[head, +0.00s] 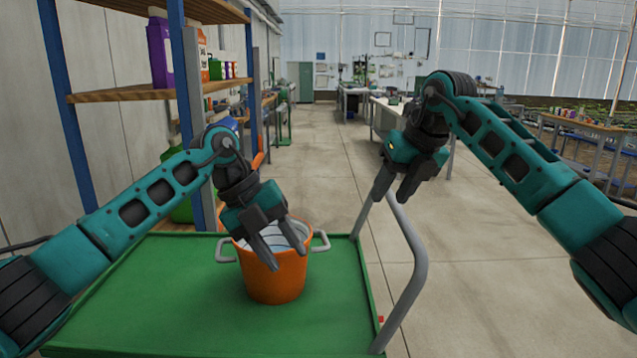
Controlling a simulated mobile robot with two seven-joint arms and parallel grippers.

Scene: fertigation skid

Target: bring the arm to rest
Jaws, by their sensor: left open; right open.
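My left gripper (286,250) is open, with its fingers pointing down in front of an orange bucket (277,281) in the picture. The fingers hide part of the bucket's rim and inside; I cannot tell whether they touch it. The bucket has grey side handles and something pale inside. It stands upright on a green cart top (150,300). My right gripper (391,188) is open and empty, raised beside the cart's grey handle rail (413,262), with its fingers pointing down. Both arms are bent and come in from the sides.
Shelves (150,93) with a purple container (161,48) and other packages stand at the left, close to my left arm. Concrete floor (325,170) lies open ahead. White tables (388,115) stand further back, and a bench with plants (590,128) is at the right.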

